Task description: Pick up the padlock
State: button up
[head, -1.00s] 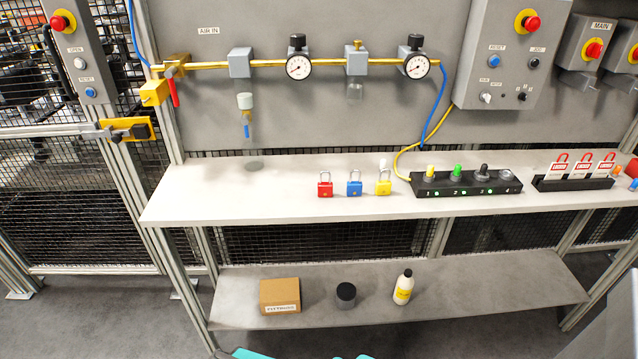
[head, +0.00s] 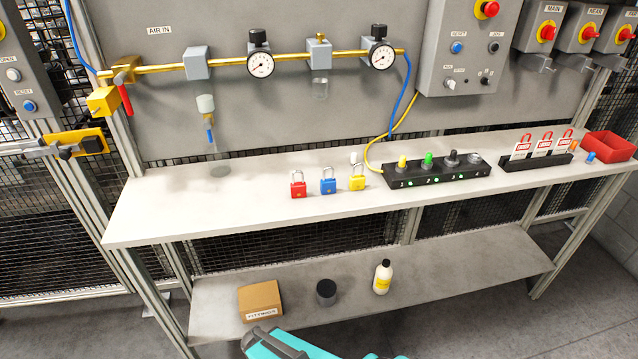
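Three padlocks stand upright in a row on the upper shelf in the head view: a red padlock (head: 298,186), a blue padlock (head: 328,182) and a yellow padlock (head: 357,179). They stand a little apart from each other, near the front edge left of the black switch block. A teal and dark grey part of my arm shows at the bottom edge, below and in front of the lower shelf. My gripper's fingers cannot be made out.
The upper shelf (head: 160,207) is clear left of the padlocks. A black switch block (head: 437,171), a tag rack (head: 537,161) and a red bin (head: 609,146) stand to the right. The lower shelf (head: 430,271) holds a cardboard box (head: 261,300), a dark jar (head: 326,292) and a white bottle (head: 383,277).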

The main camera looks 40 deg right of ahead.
aim_at(298, 189)
jog(key=z, duration=0.85)
jog(key=k, duration=0.95)
jog(key=i, duration=0.75)
